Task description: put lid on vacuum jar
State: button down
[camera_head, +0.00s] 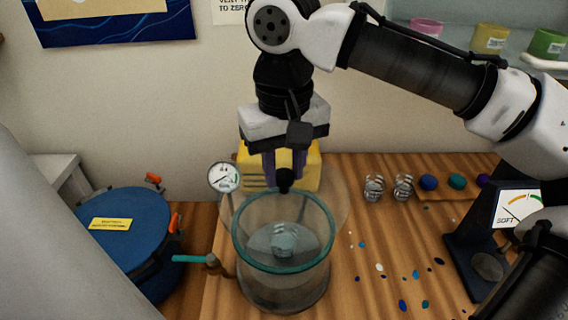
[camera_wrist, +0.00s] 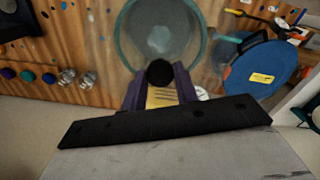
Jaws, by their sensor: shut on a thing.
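The vacuum jar (camera_head: 284,285) is a clear glass cylinder with a teal rim, upright on the wooden bench; its rim also shows in the wrist view (camera_wrist: 122,45). A clear cup (camera_head: 285,240) stands inside it. My gripper (camera_head: 284,172) has purple fingers shut on the black knob (camera_head: 284,184) of the lid; the knob shows between the fingers in the wrist view (camera_wrist: 160,72). The lid (camera_head: 338,205) is a faint clear disc, partly behind the jar's rim in the head view. It appears above and behind the jar opening, not aligned with the rim. Its exact height is hard to tell.
A round gauge (camera_head: 224,177) and a teal valve handle (camera_head: 190,259) stand left of the jar. A blue pot (camera_head: 125,235) is further left. A yellow box (camera_head: 311,168) is behind my gripper. Two small glasses (camera_head: 374,188) and a meter (camera_head: 512,210) are on the right.

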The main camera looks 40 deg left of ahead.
aim_at(283, 172)
jog(key=shift+w+a, duration=0.15)
jog(key=shift+a, duration=0.05)
notch_tip(283, 172, down, 4)
jog(key=b, duration=0.4)
jog(key=shift+r, duration=0.25)
jog(key=shift+f+b, duration=0.65)
jog(key=shift+f, duration=1)
jog(key=shift+f, duration=0.55)
jog(key=c, duration=1)
grip_release()
notch_tip(283, 172, up, 8)
jog(key=p, duration=0.7)
jog(key=shift+r, duration=0.1)
